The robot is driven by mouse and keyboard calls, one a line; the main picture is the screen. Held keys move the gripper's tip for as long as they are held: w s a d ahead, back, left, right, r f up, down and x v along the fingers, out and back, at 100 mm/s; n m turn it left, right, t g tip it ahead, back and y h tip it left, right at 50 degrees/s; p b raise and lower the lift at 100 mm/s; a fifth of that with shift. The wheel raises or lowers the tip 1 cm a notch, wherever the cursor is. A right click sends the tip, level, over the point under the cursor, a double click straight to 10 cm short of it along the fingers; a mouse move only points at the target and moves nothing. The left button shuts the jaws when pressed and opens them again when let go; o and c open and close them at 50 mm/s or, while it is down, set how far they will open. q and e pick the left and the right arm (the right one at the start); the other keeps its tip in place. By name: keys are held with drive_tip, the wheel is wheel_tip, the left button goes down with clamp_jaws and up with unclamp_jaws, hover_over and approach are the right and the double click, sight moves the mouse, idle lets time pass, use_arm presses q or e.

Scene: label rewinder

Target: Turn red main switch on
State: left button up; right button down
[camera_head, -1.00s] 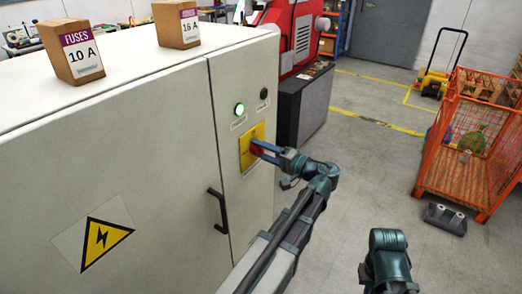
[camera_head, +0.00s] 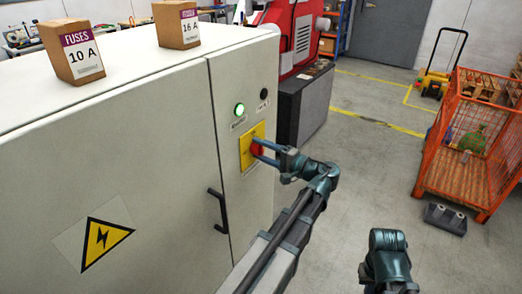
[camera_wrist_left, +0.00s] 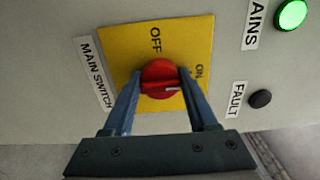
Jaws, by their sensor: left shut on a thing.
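The red main switch (camera_head: 257,149) is a round knob on a yellow plate (camera_head: 246,158) on the grey cabinet's narrow front panel. In the left wrist view, the red knob (camera_wrist_left: 160,80) has a raised bar lying across the picture, with a white mark at its right end, just below the ON label (camera_wrist_left: 199,72). The OFF label (camera_wrist_left: 155,40) is above the knob. My left gripper (camera_head: 264,150) is shut on the knob, one blue finger on each side. My right arm (camera_head: 387,262) shows at the lower right; its fingers are out of view.
A lit green lamp (camera_head: 239,109) and a dark FAULT button (camera_head: 263,94) sit above the plate. A black door handle (camera_head: 218,211) is below left. Two fuse boxes stand on the cabinet top.

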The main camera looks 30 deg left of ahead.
use_arm(q)
drive_tip(key=o, duration=1.4)
drive_tip(key=shift+c, duration=0.2)
drive_tip(key=shift+d, duration=0.1)
drive_tip(key=s+d, duration=0.1)
drive_tip(key=d, duration=1.2)
drive_tip(key=shift+d, duration=0.3)
drive_tip(key=shift+f, duration=0.1)
